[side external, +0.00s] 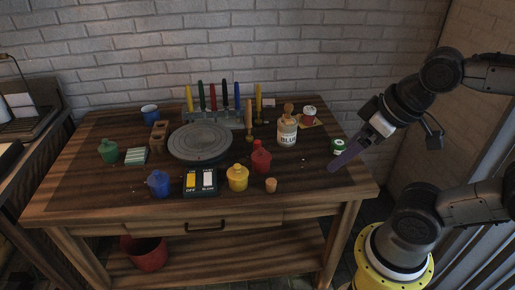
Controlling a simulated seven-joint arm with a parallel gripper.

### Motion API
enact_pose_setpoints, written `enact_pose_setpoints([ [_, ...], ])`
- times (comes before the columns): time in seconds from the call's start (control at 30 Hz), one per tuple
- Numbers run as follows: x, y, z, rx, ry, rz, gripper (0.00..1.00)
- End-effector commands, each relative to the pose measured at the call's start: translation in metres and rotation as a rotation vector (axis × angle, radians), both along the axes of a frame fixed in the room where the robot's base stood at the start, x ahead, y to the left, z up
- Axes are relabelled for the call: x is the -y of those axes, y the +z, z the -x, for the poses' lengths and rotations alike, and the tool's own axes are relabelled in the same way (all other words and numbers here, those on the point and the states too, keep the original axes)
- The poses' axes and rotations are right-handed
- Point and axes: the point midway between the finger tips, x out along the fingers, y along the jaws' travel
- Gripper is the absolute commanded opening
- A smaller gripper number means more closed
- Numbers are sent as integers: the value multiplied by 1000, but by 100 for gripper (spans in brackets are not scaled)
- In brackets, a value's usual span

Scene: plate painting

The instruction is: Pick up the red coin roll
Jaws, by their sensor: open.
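I cannot pick out a red coin roll with certainty. A small white and red round item (309,112) sits on a tan square piece (313,122) at the back right of the table; it is too small to identify. A red bottle-like pot (261,158) stands near the table's middle. My gripper (337,166) is at the right end of the table, pointing down and left, open, with nothing seen between its fingers. A small green roll-like can (338,145) with a pale label stands right beside the fingers, partly covered by them.
The front right corner is clear.

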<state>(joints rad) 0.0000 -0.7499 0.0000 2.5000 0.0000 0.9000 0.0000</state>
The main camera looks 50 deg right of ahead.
Motion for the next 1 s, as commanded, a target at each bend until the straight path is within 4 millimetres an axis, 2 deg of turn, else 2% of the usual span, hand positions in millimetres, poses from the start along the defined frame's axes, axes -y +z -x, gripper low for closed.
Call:
enact_pose_setpoints([
  [0.3,0,0,0,0,0,0,94],
  [0.43,0,0,0,0,0,0,70],
  [0.47,0,0,0,0,0,0,69],
  [0.73,0,0,0,0,5,3,69],
  [0.9,0,0,2,-11,113,60,69],
  [1.0,0,16,-4,14,234,128,69],
])
